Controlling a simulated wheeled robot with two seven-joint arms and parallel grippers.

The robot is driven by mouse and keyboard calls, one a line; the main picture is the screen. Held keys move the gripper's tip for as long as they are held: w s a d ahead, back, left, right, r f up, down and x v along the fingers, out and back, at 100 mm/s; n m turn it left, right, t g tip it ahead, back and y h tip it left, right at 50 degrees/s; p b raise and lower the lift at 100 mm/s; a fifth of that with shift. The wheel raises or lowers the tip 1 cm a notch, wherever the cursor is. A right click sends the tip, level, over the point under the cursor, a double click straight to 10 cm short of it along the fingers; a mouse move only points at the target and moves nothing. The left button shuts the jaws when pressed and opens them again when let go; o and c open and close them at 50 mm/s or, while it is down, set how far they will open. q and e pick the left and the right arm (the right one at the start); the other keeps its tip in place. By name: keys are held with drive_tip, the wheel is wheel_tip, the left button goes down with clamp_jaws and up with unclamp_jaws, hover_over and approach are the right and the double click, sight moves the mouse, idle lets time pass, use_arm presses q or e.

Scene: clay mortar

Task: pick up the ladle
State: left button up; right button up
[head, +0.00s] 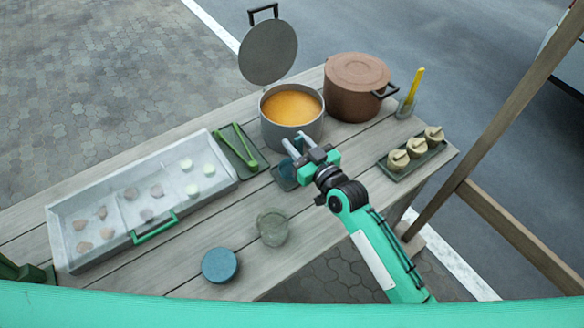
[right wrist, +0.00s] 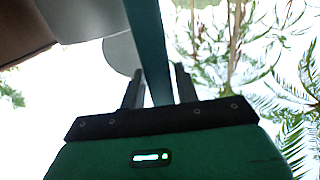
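My right gripper (head: 293,142) is over the table just in front of the grey pot, its two fingers apart. A blue-teal piece (head: 284,175), probably part of the ladle, shows beside and below the gripper, partly hidden by it. In the right wrist view, a long teal bar (right wrist: 150,45), likely the ladle's handle, runs down between the fingers of my right gripper (right wrist: 159,80). A narrow gap shows beside the bar, so the fingers look open around it. The ladle's bowl is not clearly seen. My left gripper is not clearly in view.
The grey pot (head: 272,133) holds orange soup, its lid (head: 268,52) raised behind. A brown pot (head: 350,105) stands right of it. Green tongs (head: 243,146), a sectioned tray (head: 62,222), a glass (head: 272,228), a blue disc (head: 220,265) and a small food tray (head: 394,173) are around.

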clamp_jaws()
wheel_tip(320, 180, up, 20)
idle(0.5)
